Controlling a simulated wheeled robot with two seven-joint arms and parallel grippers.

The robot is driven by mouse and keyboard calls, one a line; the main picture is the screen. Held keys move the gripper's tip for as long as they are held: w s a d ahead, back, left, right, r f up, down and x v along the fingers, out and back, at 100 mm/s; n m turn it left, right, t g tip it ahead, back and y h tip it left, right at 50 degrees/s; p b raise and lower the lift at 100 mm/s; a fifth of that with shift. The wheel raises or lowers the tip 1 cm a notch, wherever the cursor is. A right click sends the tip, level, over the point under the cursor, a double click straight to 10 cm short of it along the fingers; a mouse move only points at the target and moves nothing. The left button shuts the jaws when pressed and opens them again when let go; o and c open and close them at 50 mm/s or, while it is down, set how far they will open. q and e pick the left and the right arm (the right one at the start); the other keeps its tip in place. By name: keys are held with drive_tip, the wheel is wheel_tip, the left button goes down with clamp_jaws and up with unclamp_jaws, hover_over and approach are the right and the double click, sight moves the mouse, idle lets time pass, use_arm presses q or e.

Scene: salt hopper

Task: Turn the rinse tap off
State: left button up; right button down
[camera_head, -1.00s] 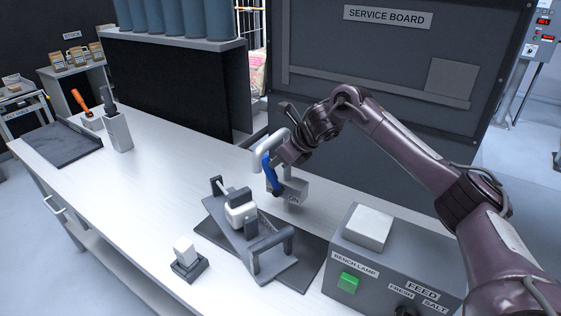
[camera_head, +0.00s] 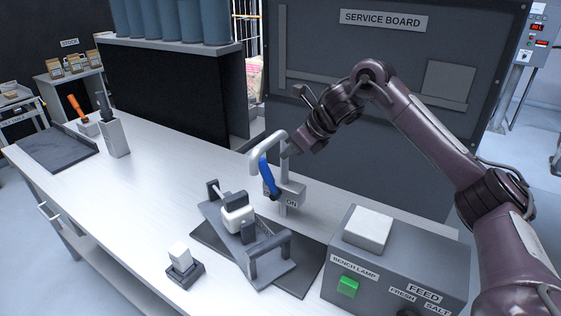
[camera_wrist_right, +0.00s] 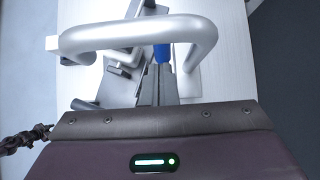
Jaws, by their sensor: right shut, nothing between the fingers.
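The rinse tap is a grey post with a curved spout (camera_head: 262,148) on the bench. Its blue lever (camera_head: 268,176) stands near upright, top leaning left, above a grey block with an ON label (camera_head: 292,203). My right gripper (camera_head: 290,149) is behind the tap, close to the spout's upper bend; its fingertips are hard to make out there. In the right wrist view the shut, empty fingers (camera_wrist_right: 158,84) point at the blue lever (camera_wrist_right: 162,53), and the spout (camera_wrist_right: 140,35) crosses in front. I cannot tell whether they touch. My left gripper is out of view.
A grey fixture with a white block (camera_head: 238,215) stands on a dark mat (camera_head: 310,268) before the tap. A control box (camera_head: 390,262) with a green switch is at right. A small stand (camera_head: 184,272) is nearer. The service board (camera_head: 400,120) rises behind.

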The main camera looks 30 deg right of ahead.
drive_tip(key=s+d+f+m+t+p, duration=0.2)
drive_tip(key=d+f+m+t+p, duration=0.15)
drive_tip(key=d+m, duration=0.65)
drive_tip(key=m+y, duration=0.2)
drive_tip(key=m, duration=0.6)
approach(270, 172)
drive_tip(key=shift+t+y, duration=0.3)
drive_tip(key=shift+t, duration=0.05)
drive_tip(key=p+x, duration=0.2)
drive_tip(key=x, duration=0.3)
drive_tip(key=shift+w+f+p, duration=0.2)
drive_tip(key=shift+p, duration=0.15)
drive_tip(key=shift+w+a+f, duration=0.35)
drive_tip(key=shift+w+f, duration=0.1)
drive_tip(key=shift+f, duration=0.05)
